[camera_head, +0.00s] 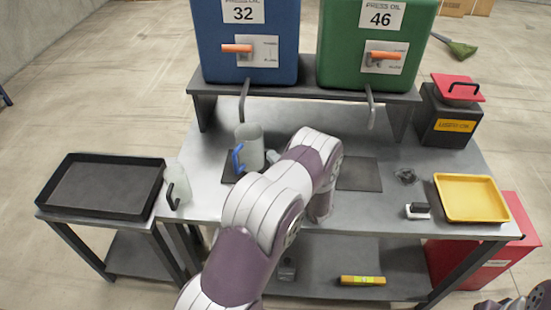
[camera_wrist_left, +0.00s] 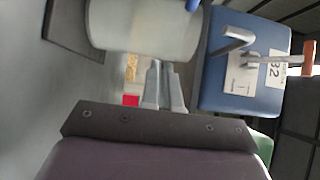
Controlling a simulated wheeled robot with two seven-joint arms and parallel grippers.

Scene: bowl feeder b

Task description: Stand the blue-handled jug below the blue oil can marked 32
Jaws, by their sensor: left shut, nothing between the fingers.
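The blue-handled jug (camera_head: 252,143) stands upright on a dark mat (camera_head: 228,170) on the bench, below the spout of the blue oil can marked 32 (camera_head: 225,50). Its blue handle (camera_head: 237,160) faces front left. In the left wrist view the jug (camera_wrist_left: 140,30) is large at the top, and the blue can (camera_wrist_left: 228,85) is at right. My left gripper (camera_head: 274,157) is shut and empty, right beside the jug; its fingertips (camera_wrist_left: 159,66) point at the jug's side. I cannot tell whether they touch it.
A green can marked 46 (camera_head: 345,60) stands right of the blue one, with an empty mat (camera_head: 359,175) below. A black-handled jug (camera_head: 177,186) stands at the bench's left edge, by a black tray (camera_head: 105,190). A yellow tray (camera_head: 470,198) lies at right.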

